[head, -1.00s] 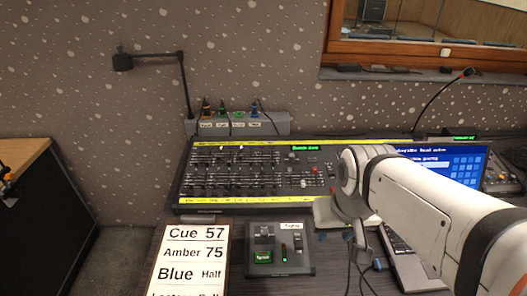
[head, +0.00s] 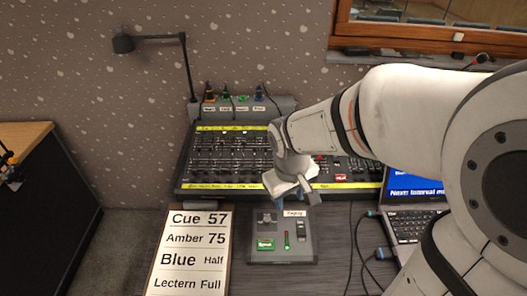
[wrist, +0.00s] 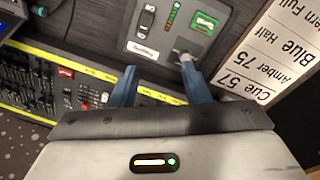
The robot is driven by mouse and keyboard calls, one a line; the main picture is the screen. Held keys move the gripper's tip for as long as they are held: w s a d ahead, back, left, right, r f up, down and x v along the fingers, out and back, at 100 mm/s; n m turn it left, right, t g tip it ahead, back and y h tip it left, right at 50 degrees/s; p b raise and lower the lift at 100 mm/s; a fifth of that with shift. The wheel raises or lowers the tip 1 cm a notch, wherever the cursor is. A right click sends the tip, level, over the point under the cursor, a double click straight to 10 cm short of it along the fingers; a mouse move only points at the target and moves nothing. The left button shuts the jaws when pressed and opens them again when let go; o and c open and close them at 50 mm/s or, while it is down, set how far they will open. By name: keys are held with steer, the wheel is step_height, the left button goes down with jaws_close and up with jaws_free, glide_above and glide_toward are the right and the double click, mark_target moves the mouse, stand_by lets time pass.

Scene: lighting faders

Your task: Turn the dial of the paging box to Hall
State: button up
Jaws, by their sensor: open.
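The paging box (head: 315,250) is a grey box on the desk in front of the lighting console. It has a green display (head: 265,244), a lit green strip, a black switch and a small grey dial (head: 266,218) at its far left corner. The dial also shows in the wrist view (wrist: 182,50), partly near my right fingertip. My gripper (head: 289,192) is open and empty, above the box's far edge. In the wrist view (wrist: 160,70) its blue fingers are spread, with the dial just beyond the right one. The display text is too small to read.
The console (head: 225,152) with faders lies behind the box. A cue card (head: 187,255) lies to its left. A laptop (head: 410,222) and cables are at the right. A black lamp (head: 188,70) rises at the back left.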

mark_target(267, 219)
steer(key=w+a+f+n, duration=0.1)
steer(key=f, duration=0.3)
steer(key=w+a+f+n, duration=0.1)
steer(key=a+f, duration=0.1)
steer(key=f, duration=0.2)
steer(key=w+a+f+n, duration=0.1)
steer(key=a+f, duration=0.1)
steer(key=f, duration=0.3)
steer(key=shift+w+a, duration=0.15)
steer(key=shift+w, duration=0.1)
jaws_close()
steer(key=shift+n+h+b, duration=0.3)
steer(key=shift+n+b, duration=0.05)
steer(key=shift+n, duration=0.05)
jaws_free()
steer(key=shift+r, duration=0.1)
step_height(267, 219, up, 8)
steer(key=shift+s+a+f+p, duration=0.2)
steer(key=shift+s+a+p, duration=0.15)
steer(key=shift+s+a, duration=0.1)
